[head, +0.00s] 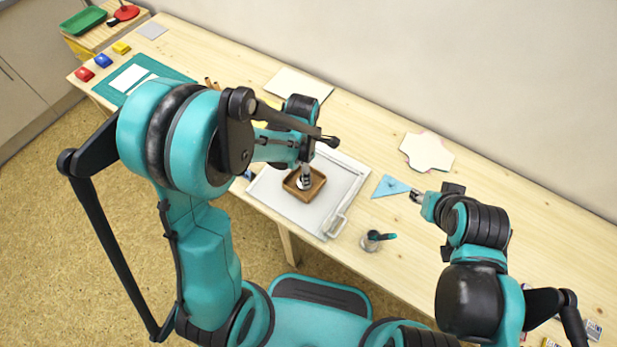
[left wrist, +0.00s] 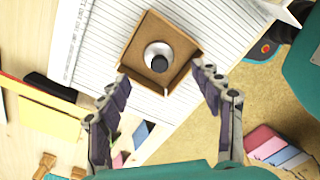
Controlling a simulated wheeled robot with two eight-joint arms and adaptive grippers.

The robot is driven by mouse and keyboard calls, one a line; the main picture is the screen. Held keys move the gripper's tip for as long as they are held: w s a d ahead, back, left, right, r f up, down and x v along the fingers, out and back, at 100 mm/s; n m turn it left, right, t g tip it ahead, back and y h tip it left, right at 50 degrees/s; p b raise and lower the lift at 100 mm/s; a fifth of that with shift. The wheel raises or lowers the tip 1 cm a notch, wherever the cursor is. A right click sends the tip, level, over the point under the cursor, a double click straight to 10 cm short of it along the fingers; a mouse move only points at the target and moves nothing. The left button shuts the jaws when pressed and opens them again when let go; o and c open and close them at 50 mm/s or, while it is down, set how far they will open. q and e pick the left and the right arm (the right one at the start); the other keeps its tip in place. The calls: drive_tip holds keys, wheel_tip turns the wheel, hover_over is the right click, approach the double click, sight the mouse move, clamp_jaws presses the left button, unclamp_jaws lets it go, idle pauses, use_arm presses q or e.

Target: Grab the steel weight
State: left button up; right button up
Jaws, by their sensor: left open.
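The steel weight (left wrist: 158,56), a silver disc with a dark knob, stands in a square brown wooden tray (left wrist: 183,75) in the left wrist view. In the head view the wooden tray (head: 318,180) sits on a white framed board, and my gripper partly covers the weight. My left gripper (left wrist: 160,78) is open, its fingers spread at the near side of the tray with nothing between them. It points down over the tray in the head view (head: 306,176). My right gripper (head: 415,196) is at the corner of a blue triangle (head: 390,186); its jaw opening is too small to judge.
The white framed board (head: 268,190) lies at the table's front edge. A grey round object with a teal handle (head: 374,241) stands to its right. A pale paper shape (head: 427,152) lies further back. The green mat (head: 165,72) is at left.

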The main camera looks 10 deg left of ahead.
use_arm(q)
wheel_tip(320, 180, down, 6)
drive_tip(key=b, duration=0.3)
drive_tip(key=shift+w+f, duration=0.1)
drive_tip(key=shift+f, duration=0.15)
drive_tip(key=shift+c, duration=0.9)
drive_tip(key=shift+r, duration=0.1)
drive_tip(key=c, duration=1.3)
